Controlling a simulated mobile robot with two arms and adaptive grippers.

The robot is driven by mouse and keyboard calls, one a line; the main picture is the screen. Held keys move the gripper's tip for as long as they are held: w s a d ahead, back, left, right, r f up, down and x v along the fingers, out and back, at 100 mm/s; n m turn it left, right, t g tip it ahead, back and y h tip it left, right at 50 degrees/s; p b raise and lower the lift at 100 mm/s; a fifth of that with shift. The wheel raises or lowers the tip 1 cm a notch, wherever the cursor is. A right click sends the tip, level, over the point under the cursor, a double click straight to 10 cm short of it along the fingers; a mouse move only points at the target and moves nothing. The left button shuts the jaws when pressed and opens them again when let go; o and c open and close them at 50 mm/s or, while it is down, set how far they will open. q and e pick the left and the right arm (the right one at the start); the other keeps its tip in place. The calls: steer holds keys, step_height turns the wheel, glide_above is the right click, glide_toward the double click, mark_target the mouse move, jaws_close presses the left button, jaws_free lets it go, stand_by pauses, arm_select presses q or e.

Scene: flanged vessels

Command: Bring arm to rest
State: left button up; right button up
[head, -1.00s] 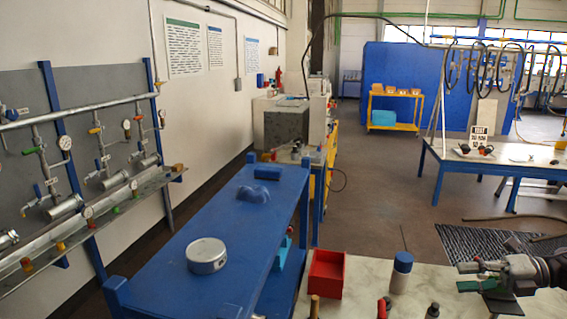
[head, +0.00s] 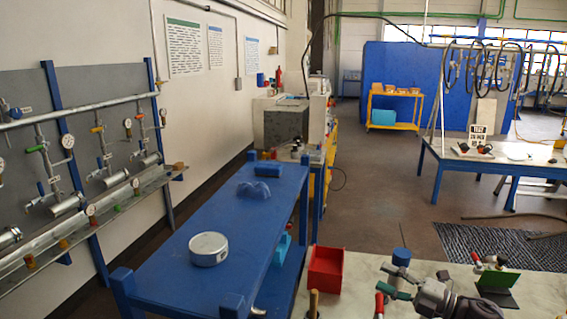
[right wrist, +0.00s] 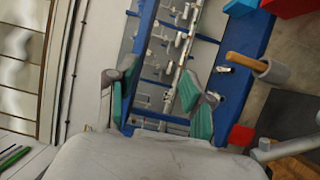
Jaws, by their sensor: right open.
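My right gripper (head: 386,280) comes in from the lower right in the head view, over the pale marble-topped table (head: 350,268). Its fingers point left and are apart, with nothing between them. Its hand hides part of the blue-capped bottle (head: 401,256). In the right wrist view the two teal-padded fingers of this gripper (right wrist: 165,100) are spread wide and empty. My left gripper is not in view.
A red box (head: 326,268) stands left of the gripper, and a green plate stand (head: 497,280) to its right. A blue bench (head: 240,225) carries a round silver part (head: 208,248). Gauges and pipes line the left wall.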

steer(key=a+f+m+t+h, duration=0.3)
steer(key=a+m+t, duration=0.1)
steer(key=a+m, duration=0.15)
steer(key=s+f+m+h, duration=0.8)
steer(key=s+m+h, duration=0.25)
steer(key=m, duration=0.35)
steer(key=s+f+m+g, duration=0.3)
steer(key=s+g, duration=0.3)
steer(key=s, duration=0.8)
steer(key=s+f+m+g, duration=0.35)
steer(key=s+g, duration=0.25)
steer(key=s, duration=0.8)
step_height(320, 180, down, 33)
steer(key=b, duration=1)
steer(key=s+d+f+b, duration=0.1)
steer(key=s+f+b, duration=0.2)
steer(key=s+f, duration=0.3)
steer(key=s+d+f+g+b, duration=0.1)
steer(key=s+f, duration=0.5)
steer(key=f, duration=0.6)
steer(key=s+d+f+g+h+b, duration=0.1)
steer(key=s+f+b, duration=0.3)
steer(key=s+f, duration=0.2)
step_height(320, 180, down, 3)
steer(key=shift+d+r+b, duration=0.1)
steer(key=shift+d+b, duration=0.2)
